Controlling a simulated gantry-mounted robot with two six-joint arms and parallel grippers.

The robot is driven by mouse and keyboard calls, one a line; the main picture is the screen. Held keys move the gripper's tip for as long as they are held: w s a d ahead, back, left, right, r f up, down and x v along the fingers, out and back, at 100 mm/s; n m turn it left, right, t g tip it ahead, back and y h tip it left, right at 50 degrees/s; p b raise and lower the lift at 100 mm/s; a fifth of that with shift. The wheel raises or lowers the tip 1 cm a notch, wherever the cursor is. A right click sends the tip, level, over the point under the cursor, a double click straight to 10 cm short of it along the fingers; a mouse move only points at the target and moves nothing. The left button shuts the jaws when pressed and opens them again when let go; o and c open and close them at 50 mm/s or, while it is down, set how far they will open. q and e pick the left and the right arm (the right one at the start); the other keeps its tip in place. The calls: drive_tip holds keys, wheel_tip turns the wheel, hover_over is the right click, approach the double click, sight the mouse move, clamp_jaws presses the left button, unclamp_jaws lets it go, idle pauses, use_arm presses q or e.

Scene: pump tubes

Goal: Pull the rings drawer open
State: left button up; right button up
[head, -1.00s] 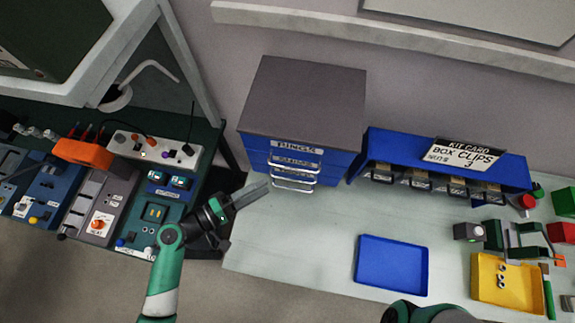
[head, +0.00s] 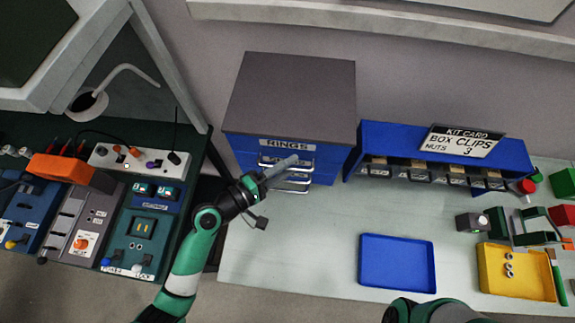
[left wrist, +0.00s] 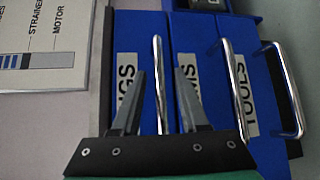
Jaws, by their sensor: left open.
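The rings drawer (head: 243,143) is the top drawer of a blue cabinet with a grey top (head: 292,95). It looks closed, its front flush with the drawers below. Its bar handle (head: 308,164) also shows in the left wrist view (left wrist: 157,50). My left gripper (head: 294,160) is at the handle, open. In the left wrist view its two fingertips (left wrist: 160,73) stand on either side of the bar, with gaps to it. Part of the drawer label (left wrist: 126,80) is hidden behind a finger. Only a piece of my right arm shows at the bottom; its gripper is out of view.
Two lower drawers with similar bar handles sit just below, one labelled TOOLS (left wrist: 246,97). A blue bin rack (head: 375,145) with a kit card (head: 460,141) stands to the right. A blue tray (head: 398,264) and yellow tray (head: 515,285) lie on the bench. The bench before the cabinet is clear.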

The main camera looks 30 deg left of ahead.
use_arm(q)
clamp_jaws()
idle(1.4)
